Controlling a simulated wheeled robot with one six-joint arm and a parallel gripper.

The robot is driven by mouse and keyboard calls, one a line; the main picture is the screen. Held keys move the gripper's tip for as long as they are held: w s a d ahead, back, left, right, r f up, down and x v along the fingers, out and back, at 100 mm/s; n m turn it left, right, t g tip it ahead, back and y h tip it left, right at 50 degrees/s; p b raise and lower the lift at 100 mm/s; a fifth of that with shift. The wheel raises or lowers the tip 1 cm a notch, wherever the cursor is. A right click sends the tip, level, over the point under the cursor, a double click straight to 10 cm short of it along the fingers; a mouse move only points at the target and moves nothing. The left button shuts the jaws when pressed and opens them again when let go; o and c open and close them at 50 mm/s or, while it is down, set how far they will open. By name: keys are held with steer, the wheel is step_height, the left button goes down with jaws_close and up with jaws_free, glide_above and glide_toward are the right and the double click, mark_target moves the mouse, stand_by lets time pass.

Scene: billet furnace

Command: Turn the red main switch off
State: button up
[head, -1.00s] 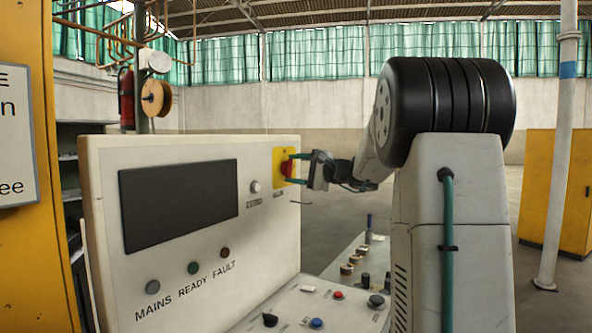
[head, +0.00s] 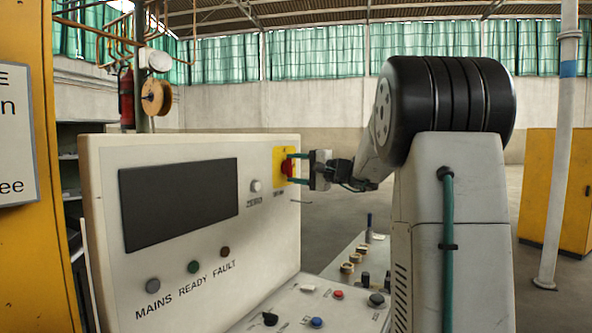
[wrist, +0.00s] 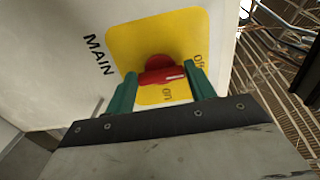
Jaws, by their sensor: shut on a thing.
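The red main switch (head: 287,168) is a rotary knob on a yellow plate at the upper right of the grey control panel (head: 110,230). In the wrist view the red knob (wrist: 158,66) sits between the two green fingers of my gripper (wrist: 162,75), which is shut on it. The yellow plate (wrist: 120,42) reads "Off" and "On", with "MAIN" beside it. A white mark on the knob lies between the two words. In the head view my gripper (head: 291,169) reaches the switch from the right. The fingers hide part of the knob.
A ZERO knob (head: 255,186) sits left of the switch, beside a dark screen (head: 180,205). MAINS, READY and FAULT lamps are below. A sloped desk (head: 300,308) with several buttons lies under the panel. Open floor is to the right of the panel.

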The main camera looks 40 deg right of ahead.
steer(key=o, duration=1)
steer(key=shift+s, duration=0.1)
steer(key=v, duration=0.7)
steer(key=shift+s+d, duration=0.15)
steer(key=shift+s, duration=0.15)
